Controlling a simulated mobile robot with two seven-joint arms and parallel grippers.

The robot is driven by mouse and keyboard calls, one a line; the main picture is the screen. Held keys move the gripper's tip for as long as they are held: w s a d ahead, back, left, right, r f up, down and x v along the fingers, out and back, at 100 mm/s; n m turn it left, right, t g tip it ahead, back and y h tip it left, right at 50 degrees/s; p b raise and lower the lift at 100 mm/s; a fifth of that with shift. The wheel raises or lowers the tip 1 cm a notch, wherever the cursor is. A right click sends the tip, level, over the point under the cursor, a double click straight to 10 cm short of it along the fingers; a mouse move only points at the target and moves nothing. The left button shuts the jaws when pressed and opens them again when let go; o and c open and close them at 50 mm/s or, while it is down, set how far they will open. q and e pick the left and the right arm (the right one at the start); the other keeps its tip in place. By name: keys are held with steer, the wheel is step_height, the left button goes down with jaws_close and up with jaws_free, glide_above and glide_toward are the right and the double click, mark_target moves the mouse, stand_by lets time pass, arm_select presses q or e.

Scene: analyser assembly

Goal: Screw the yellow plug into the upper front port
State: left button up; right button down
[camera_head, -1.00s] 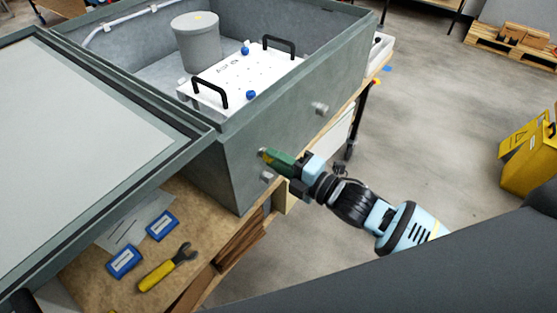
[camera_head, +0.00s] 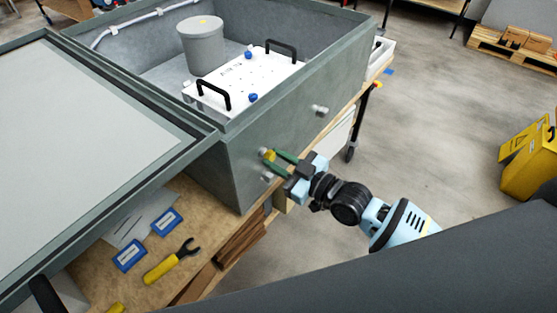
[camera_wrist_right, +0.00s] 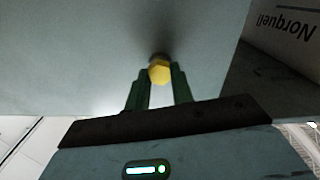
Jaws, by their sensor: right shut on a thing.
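The yellow plug (camera_head: 269,155) is at the front wall of the grey analyser housing (camera_head: 300,130), above a metal fitting (camera_head: 267,177). My right gripper (camera_head: 276,161) is shut on the plug with its green fingers, reaching in from the right. In the right wrist view the plug's yellow hexagonal head (camera_wrist_right: 159,71) shows between the fingertips (camera_wrist_right: 160,82), close against the grey wall. The plug and fingers hide the upper front port, so I cannot tell how deep the plug sits. My left gripper is not in view.
Another metal fitting (camera_head: 320,111) sticks out of the same wall to the right. The open lid (camera_head: 90,120) covers the left side. A yellow-handled wrench (camera_head: 172,262) and blue boxes (camera_head: 130,256) lie on the wooden bench (camera_head: 200,205).

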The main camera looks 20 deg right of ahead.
steer(key=m, duration=0.3)
steer(key=shift+m, duration=0.4)
steer(key=m, duration=0.4)
steer(key=shift+m, duration=0.4)
steer(key=c, duration=1.3)
jaws_free()
steer(key=shift+c, duration=0.2)
